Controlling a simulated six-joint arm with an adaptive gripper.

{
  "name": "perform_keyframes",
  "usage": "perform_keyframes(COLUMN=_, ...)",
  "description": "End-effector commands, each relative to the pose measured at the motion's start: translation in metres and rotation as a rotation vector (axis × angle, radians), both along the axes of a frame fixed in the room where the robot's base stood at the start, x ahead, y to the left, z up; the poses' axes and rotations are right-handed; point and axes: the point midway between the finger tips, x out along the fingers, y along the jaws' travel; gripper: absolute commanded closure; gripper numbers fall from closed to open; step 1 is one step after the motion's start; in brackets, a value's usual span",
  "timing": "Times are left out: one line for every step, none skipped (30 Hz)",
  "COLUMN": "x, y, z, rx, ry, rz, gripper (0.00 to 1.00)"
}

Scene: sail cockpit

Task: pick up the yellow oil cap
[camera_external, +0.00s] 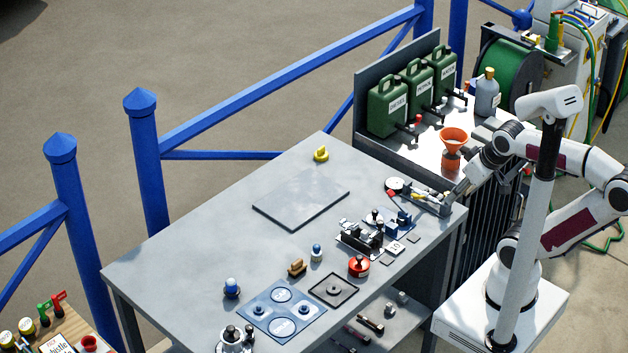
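A small yellow cap (321,155), which looks like the oil cap, sits near the far corner of the grey table (180,240). Nothing is touching it. My gripper (447,203) is low at the table's right end, well to the right of the cap and apart from it. It is small in the picture and blends with the tools beside it, so I cannot tell whether its fingers are open or shut. A smaller yellow piece (418,197) shows among the tools near my gripper; what it is stays unclear.
A flat grey plate (300,200) lies in front of the cap. Several small parts, a red-topped can (359,266) and a blue mat (283,311) occupy the near side. Green canisters (388,106) and an orange funnel (453,140) stand on the side bench. Blue railings run behind.

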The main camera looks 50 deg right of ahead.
Motion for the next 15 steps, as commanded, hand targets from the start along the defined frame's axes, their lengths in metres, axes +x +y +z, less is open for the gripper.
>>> perform_keyframes(x=0.0, y=0.0, z=0.0, rx=0.0, ry=0.0, rz=0.0, gripper=0.65)
perform_keyframes(x=0.0, y=0.0, z=0.0, rx=0.0, ry=0.0, rz=0.0, gripper=0.57)
perform_keyframes(x=0.0, y=0.0, z=0.0, rx=0.0, ry=0.0, rz=0.0, gripper=0.57)
perform_keyframes(x=0.0, y=0.0, z=0.0, rx=0.0, ry=0.0, rz=0.0, gripper=0.57)
perform_keyframes(x=0.0, y=0.0, z=0.0, rx=0.0, ry=0.0, rz=0.0, gripper=0.57)
perform_keyframes(x=0.0, y=0.0, z=0.0, rx=0.0, ry=0.0, rz=0.0, gripper=0.57)
perform_keyframes(x=0.0, y=0.0, z=0.0, rx=0.0, ry=0.0, rz=0.0, gripper=0.57)
perform_keyframes(x=0.0, y=0.0, z=0.0, rx=0.0, ry=0.0, rz=0.0, gripper=0.57)
perform_keyframes(x=0.0, y=0.0, z=0.0, rx=0.0, ry=0.0, rz=0.0, gripper=0.57)
perform_keyframes(x=0.0, y=0.0, z=0.0, rx=0.0, ry=0.0, rz=0.0, gripper=0.57)
perform_keyframes(x=0.0001, y=0.0, z=0.0, rx=0.0, ry=0.0, rz=0.0, gripper=0.57)
perform_keyframes(x=0.0003, y=0.0, z=0.0001, rx=0.0, ry=0.0, rz=0.0, gripper=0.57)
perform_keyframes(x=0.0008, y=-0.0002, z=0.0003, rx=-0.001, ry=-0.001, rz=0.0, gripper=0.57)
perform_keyframes(x=0.0016, y=-0.0004, z=0.0005, rx=0.0, ry=-0.001, rz=-0.001, gripper=0.57)
perform_keyframes(x=0.003, y=-0.0009, z=0.0009, rx=-0.002, ry=-0.003, rz=-0.002, gripper=0.57)
